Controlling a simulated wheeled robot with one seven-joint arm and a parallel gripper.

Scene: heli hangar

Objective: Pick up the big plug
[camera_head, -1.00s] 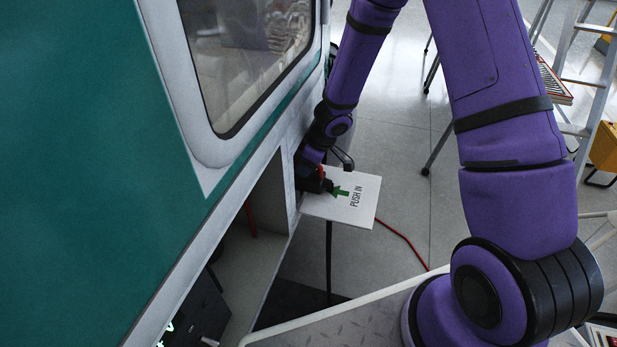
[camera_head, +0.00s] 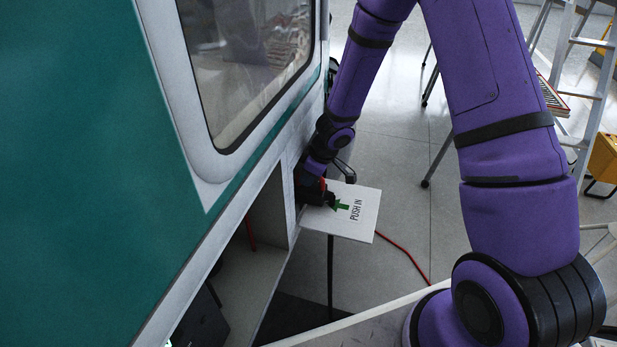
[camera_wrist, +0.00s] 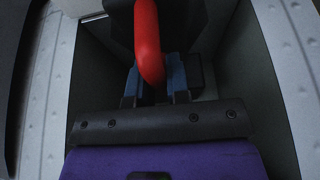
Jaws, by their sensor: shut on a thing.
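The big plug (camera_wrist: 190,22) shows in the wrist view as a black body with a thick red curved part, in a recess in the grey-white wall. My gripper (camera_wrist: 156,78) is shut on the red part, with one blue finger on each side. In the head view my gripper (camera_head: 314,190) is at the helicopter's side, beside the white "PUSH IN" flap (camera_head: 362,208). The plug is mostly hidden there by my wrist. I cannot tell whether the plug is still seated in its socket.
The teal and white helicopter body (camera_head: 90,170) fills the left, with an open bay (camera_head: 262,265) below the window. A red cable (camera_head: 405,257) lies on the floor. A stepladder (camera_head: 575,110) and a yellow box (camera_head: 605,158) stand at the right.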

